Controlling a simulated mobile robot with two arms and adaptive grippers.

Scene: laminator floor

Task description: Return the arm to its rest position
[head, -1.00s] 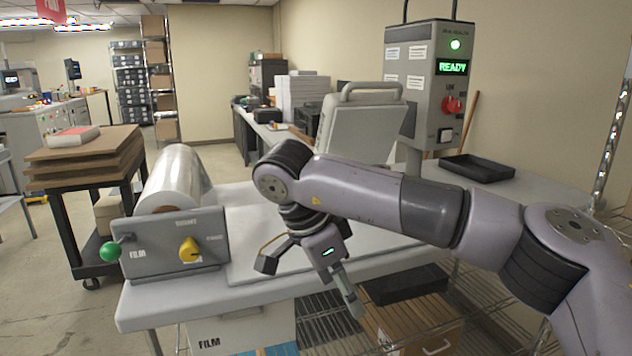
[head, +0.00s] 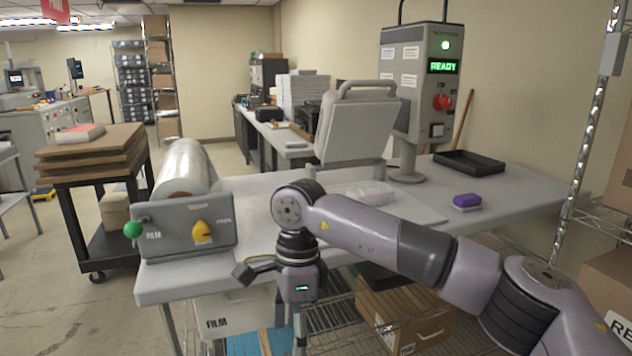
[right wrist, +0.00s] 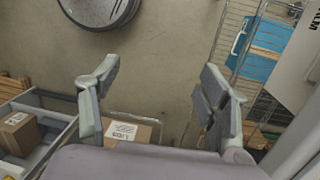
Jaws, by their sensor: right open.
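My right arm (head: 370,225) reaches in from the right in the head view, bent over the front edge of the grey table (head: 500,200). My right gripper (head: 270,308) points down at the table's front edge, fingers apart and empty. In the right wrist view its two open fingers (right wrist: 160,70) have only bare floor and a few things far below between them. My left gripper is in neither view.
A film roll unit (head: 188,240) stands at the table's left end. A control post (head: 415,90) reads READY. A purple block (head: 466,200), a black tray (head: 468,163) and a clear item (head: 372,194) rest on the table. A cardboard box (head: 405,318) is on the wire shelf below.

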